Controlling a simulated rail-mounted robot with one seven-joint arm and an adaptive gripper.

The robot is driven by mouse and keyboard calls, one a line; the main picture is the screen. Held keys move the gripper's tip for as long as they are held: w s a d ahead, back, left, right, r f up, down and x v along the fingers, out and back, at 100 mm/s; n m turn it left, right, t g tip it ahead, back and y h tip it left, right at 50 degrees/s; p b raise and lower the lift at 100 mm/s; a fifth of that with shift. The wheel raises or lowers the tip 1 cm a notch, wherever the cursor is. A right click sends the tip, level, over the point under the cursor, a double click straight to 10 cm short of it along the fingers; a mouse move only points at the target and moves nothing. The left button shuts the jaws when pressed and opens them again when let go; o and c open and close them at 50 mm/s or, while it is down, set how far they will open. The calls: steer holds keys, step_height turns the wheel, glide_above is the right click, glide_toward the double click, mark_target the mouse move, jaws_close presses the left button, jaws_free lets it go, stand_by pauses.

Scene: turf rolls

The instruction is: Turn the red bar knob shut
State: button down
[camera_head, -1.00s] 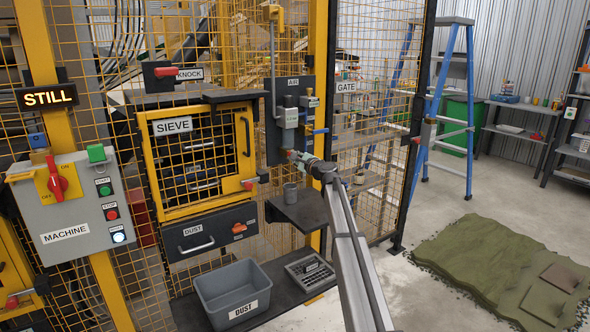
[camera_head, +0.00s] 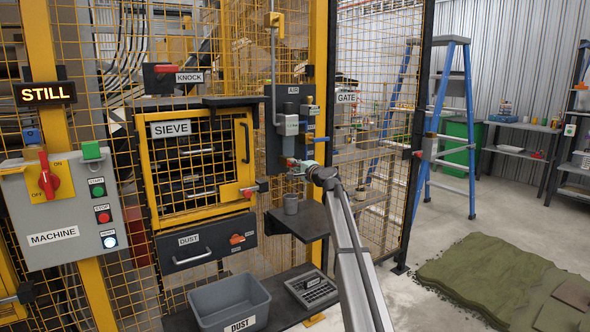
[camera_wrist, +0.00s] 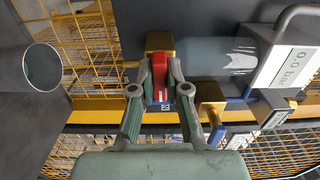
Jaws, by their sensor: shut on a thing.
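The red bar knob (camera_wrist: 159,78) sits on a brass fitting (camera_wrist: 159,42) at the dark panel in the wrist view. Its long side runs up and down in that picture. My gripper (camera_wrist: 160,88) is shut on it, one finger on each side. In the head view my gripper (camera_head: 300,166) is at the lower part of the AIR panel (camera_head: 274,150). There it hides most of the knob. A gauge (camera_wrist: 292,62) beside a clear cylinder reads 0.0 bar.
A grey cup (camera_head: 291,204) stands on the dark shelf (camera_head: 308,222) just below my gripper. The sieve door (camera_head: 154,175) and its red latch are to the left. A brass fitting (camera_wrist: 211,100) with a blue part is close right of my fingers.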

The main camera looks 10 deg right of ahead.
steer(key=shift+r, duration=0.1)
steer(key=c, duration=1.2)
jaws_free()
steer(key=shift+w, duration=0.1)
steer(key=shift+o, duration=0.2)
steer(key=v, duration=1.2)
